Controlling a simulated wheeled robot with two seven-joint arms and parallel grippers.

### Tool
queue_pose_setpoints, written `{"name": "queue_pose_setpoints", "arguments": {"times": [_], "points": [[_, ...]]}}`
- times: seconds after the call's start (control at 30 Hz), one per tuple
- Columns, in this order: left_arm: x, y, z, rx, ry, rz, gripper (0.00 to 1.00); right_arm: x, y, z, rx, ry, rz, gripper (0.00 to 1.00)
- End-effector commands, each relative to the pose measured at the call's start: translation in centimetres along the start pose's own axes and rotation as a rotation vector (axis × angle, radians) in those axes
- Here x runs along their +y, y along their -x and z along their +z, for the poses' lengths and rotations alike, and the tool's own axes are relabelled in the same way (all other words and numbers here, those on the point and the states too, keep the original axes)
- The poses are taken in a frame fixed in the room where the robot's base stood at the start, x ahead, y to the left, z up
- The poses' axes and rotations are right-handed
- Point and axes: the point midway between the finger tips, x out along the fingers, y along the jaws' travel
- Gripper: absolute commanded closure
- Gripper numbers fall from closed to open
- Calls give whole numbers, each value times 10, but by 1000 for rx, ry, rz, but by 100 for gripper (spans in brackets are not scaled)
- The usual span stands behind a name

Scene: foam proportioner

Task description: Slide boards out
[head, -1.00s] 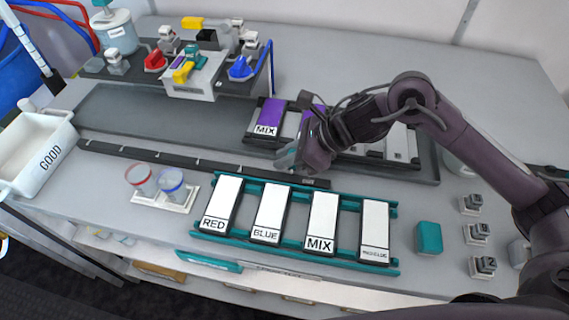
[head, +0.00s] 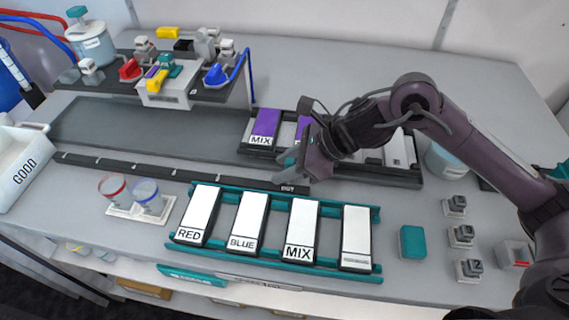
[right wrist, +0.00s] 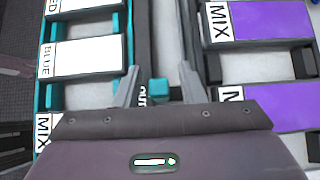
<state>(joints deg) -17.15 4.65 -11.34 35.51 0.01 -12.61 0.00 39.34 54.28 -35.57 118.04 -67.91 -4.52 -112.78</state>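White boards labelled RED (head: 199,212), BLUE (head: 248,220) and MIX (head: 301,225), plus one with small unreadable text (head: 356,235), lie across a teal rack (head: 172,246). Behind, a purple MIX board (head: 266,122) and others, partly hidden by my arm, lie in a dark tray (head: 231,150). A dark rail (head: 180,172) runs between them, with a label reading OUT (head: 287,188). My right gripper (head: 290,163) is low over this rail. In the right wrist view, its fingers stand apart on either side of a small teal block (right wrist: 159,90), with gaps visible. My left gripper is not in view.
Two clear cups (head: 148,196) stand left of the rack. A teal block (head: 412,242) and several small grey fixtures (head: 461,236) are at right. A valve unit (head: 165,87) stands at back left. A white GOOD bin (head: 15,170) is at far left.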

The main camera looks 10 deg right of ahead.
Motion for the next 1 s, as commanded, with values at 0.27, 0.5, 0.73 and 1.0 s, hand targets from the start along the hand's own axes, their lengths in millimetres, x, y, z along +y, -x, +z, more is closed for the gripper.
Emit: {"name": "queue_pose_setpoints", "arguments": {"times": [0.27,0.5,0.73,1.0], "points": [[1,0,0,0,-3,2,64,0,0,0,-2,1,1,62],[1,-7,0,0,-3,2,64,-1,27,-2,0,3,-6,62],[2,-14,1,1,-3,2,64,-1,64,-2,-1,1,-4,62],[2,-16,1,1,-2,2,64,0,79,-1,-1,-1,0,62]]}}
